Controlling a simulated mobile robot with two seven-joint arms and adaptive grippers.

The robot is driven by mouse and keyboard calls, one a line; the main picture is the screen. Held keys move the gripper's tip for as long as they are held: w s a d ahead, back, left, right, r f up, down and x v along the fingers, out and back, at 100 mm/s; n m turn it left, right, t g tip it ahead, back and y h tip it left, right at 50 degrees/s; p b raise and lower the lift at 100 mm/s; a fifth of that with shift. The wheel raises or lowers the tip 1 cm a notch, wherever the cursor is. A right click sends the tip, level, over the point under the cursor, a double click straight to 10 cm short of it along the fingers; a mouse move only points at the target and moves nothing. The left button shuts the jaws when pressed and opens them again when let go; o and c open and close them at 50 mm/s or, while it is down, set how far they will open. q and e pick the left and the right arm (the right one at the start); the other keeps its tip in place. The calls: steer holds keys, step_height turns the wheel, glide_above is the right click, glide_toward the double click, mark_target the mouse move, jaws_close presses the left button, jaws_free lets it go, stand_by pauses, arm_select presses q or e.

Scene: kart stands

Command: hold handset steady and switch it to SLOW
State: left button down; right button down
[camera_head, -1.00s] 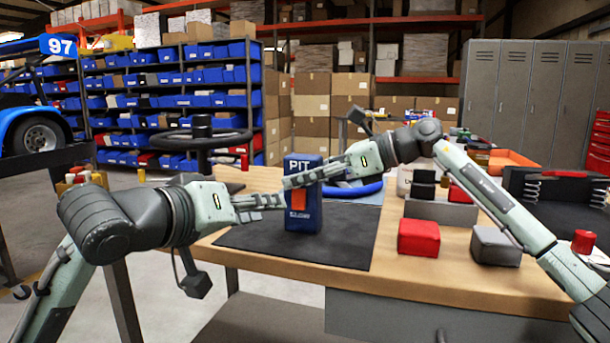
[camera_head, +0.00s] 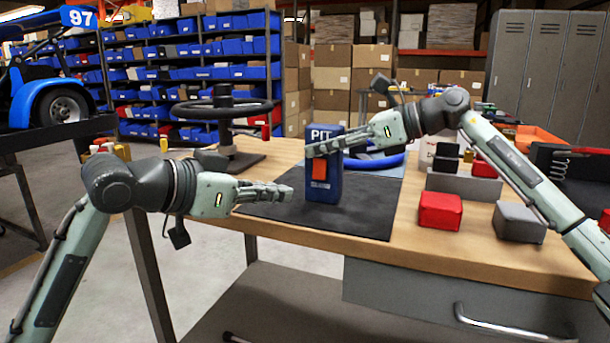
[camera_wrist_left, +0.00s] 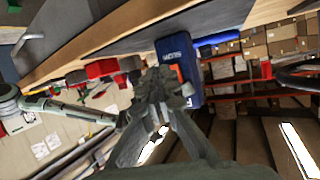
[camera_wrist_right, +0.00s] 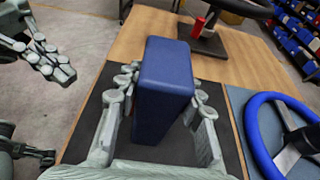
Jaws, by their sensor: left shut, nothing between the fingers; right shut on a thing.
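The blue handset (camera_head: 322,190) stands upright on the dark mat, with "PIT" at its top. An orange switch (camera_head: 319,168) is on its front, with a white label below that appears to read SLOW. My right gripper (camera_head: 312,152) is shut on the handset, its fingers crossing the front above the switch. The right wrist view shows the handset (camera_wrist_right: 163,95) between both fingers. My left gripper (camera_head: 288,192) is shut and empty, just left of the handset and apart from it. In the left wrist view its fingers hide part of the handset (camera_wrist_left: 182,75); the switch's exact setting is unclear.
The dark mat (camera_head: 350,222) lies on the wooden bench (camera_head: 405,245). A steering wheel on a stand (camera_head: 222,108) is behind left, a blue wheel (camera_head: 375,162) behind right. A red block (camera_head: 440,211) and grey block (camera_head: 519,222) sit to the right.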

arm_select(q)
steer(key=a+r+m+g+h, duration=0.1)
steer(key=a+m+h, duration=0.1)
steer(key=m, duration=0.8)
steer(key=s+a+m+g+h, duration=0.1)
steer(key=a+m+h, duration=0.2)
steer(key=m, duration=0.7)
steer(key=shift+a+r+g+h, duration=0.3)
steer(key=shift+a+r+g, duration=0.1)
steer(key=shift+a, duration=0.15)
glide_toward(325, 177)
steer(key=d, duration=0.2)
steer(key=s+d, duration=0.1)
steer(key=shift+s+d+r, duration=0.15)
steer(key=shift+d+r, duration=0.05)
steer(key=shift+d, duration=0.2)
steer(key=shift+w+d+f, duration=0.15)
steer(key=shift+w+d, duration=0.05)
steer(key=shift+w, duration=0.4)
steer(key=shift+w+d+f, duration=0.1)
steer(key=shift+w+d, duration=0.15)
steer(key=shift+w, duration=0.35)
steer(key=shift+w+d+f, duration=0.15)
steer(key=shift+w+d, duration=0.05)
steer(key=shift+w, duration=0.55)
